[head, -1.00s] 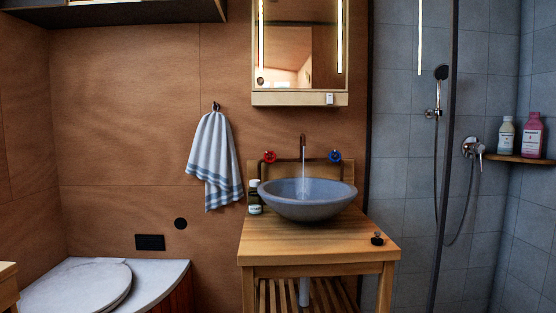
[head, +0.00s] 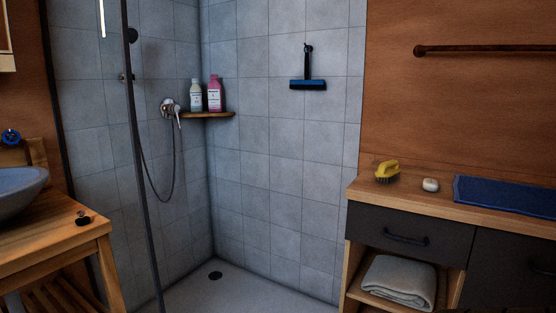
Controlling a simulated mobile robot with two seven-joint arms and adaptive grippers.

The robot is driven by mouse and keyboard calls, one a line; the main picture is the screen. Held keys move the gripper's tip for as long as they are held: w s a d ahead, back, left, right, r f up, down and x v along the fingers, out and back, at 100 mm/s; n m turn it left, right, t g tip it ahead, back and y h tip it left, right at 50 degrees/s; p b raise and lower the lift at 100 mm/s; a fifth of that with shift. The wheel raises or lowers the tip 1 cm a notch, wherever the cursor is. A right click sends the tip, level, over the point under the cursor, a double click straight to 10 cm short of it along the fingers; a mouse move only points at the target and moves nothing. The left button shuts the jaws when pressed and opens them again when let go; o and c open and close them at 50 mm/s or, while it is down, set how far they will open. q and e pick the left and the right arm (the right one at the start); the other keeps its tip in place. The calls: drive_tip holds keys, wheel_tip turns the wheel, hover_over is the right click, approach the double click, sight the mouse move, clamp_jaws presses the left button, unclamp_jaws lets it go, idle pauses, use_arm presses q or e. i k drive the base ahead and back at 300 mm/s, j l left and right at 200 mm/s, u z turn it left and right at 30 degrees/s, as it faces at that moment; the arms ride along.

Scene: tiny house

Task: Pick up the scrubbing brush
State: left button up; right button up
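A yellow scrubbing brush (head: 387,171) with dark bristles sits on the left end of the wooden counter (head: 410,189) at the right of the head view. It stands bristles down, with its yellow handle on top. A small white soap-like item (head: 430,185) lies just to its right, apart from it. Neither of my grippers shows in the head view, so their state and distance from the brush cannot be seen.
Below are dark drawers (head: 408,239) and an open shelf with a grey towel (head: 398,280). The shower corner with a drain (head: 215,275) lies left of the counter; the sink stand (head: 60,235) is at far left.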

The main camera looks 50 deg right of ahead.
sight(382, 171)
drive_tip(key=z, duration=1.95)
drive_tip(key=i+z, duration=0.2)
drive_tip(key=z, duration=0.2)
drive_tip(key=i+j+z, duration=0.15)
drive_tip(key=z, duration=0.2)
drive_tip(key=i+j+z, duration=0.2)
drive_tip(key=z, duration=0.2)
